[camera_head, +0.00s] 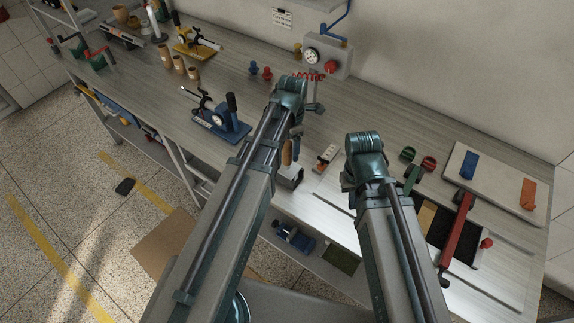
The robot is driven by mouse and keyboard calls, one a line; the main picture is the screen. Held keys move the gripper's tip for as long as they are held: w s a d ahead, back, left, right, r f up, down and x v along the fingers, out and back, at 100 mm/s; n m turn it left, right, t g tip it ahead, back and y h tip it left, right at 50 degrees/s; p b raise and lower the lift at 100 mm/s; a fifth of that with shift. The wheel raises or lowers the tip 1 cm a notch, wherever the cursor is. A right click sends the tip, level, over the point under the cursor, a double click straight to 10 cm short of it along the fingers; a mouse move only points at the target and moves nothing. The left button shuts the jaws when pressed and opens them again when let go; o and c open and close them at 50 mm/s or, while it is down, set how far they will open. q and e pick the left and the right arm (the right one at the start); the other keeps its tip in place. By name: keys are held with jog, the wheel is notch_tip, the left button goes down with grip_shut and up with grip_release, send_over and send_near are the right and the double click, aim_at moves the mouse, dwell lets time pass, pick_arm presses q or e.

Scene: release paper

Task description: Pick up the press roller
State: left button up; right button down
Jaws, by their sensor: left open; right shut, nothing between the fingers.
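A tool with an upright wooden handle (287,153) and a pale, dark-edged block-like base (290,177) stands near the front edge of the bench. It looks like the press roller, though my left arm covers part of it. My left gripper (297,150) points down right beside the handle, partly hidden by my arm. It is open, and I cannot tell whether it touches the handle. My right arm comes up from the bottom, right of centre, and its gripper is hidden behind its own links.
A small white and orange tool (326,156) lies right of the handle. A blue press-like device (218,120) stands to the left. A gauge box (328,55) is at the wall. A pale board (497,178) and a red-armed frame (457,228) occupy the right.

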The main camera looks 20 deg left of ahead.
aim_at(287, 156)
pick_arm(q)
jog(key=shift+f, duration=0.1)
jog(key=f+b, duration=0.2)
jog(key=a+f+b, duration=0.1)
jog(key=f+b, duration=0.1)
jog(key=shift+s+a+f, duration=0.1)
jog(key=shift+s+a, duration=0.05)
jog(key=shift+s, duration=0.05)
jog(key=shift+f+b, duration=0.55)
jog(key=shift+b, duration=0.05)
jog(key=shift+r, duration=0.1)
jog(key=shift+c, duration=0.2)
grip_shut()
